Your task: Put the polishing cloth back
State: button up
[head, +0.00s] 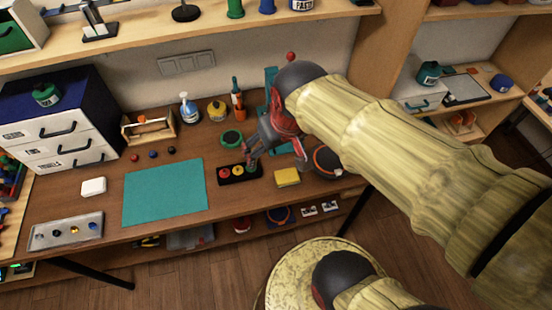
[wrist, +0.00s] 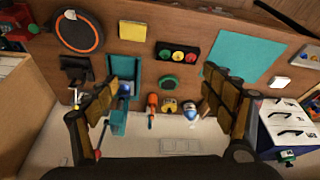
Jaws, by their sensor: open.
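A flat yellow folded piece (head: 287,177), which looks like the polishing cloth, lies on the workbench right of the black tray. It also shows in the wrist view (wrist: 132,31), near the top. My gripper (head: 274,160) is above the back middle of the bench, behind the yellow piece. In the wrist view its fingers (wrist: 162,82) are spread wide with nothing between them. I cannot tell its exact height above the bench.
A black tray with coloured round pieces (head: 239,174) and a teal mat (head: 165,192) lie left of the yellow piece. A round orange-rimmed disc (wrist: 78,31) lies beside it. Bottles (head: 237,98), a wooden caddy (head: 148,129) and drawers (head: 65,125) stand behind. A shelf (head: 180,37) hangs above.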

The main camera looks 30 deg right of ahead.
jog(key=s+a+r+n+t, duration=0.1)
jog(key=s+a+r, duration=0.1)
jog(key=s, duration=0.3)
jog(key=shift+a+r+t, duration=0.3)
jog(key=shift+r, duration=0.3)
jog(key=shift+f+b, duration=0.9)
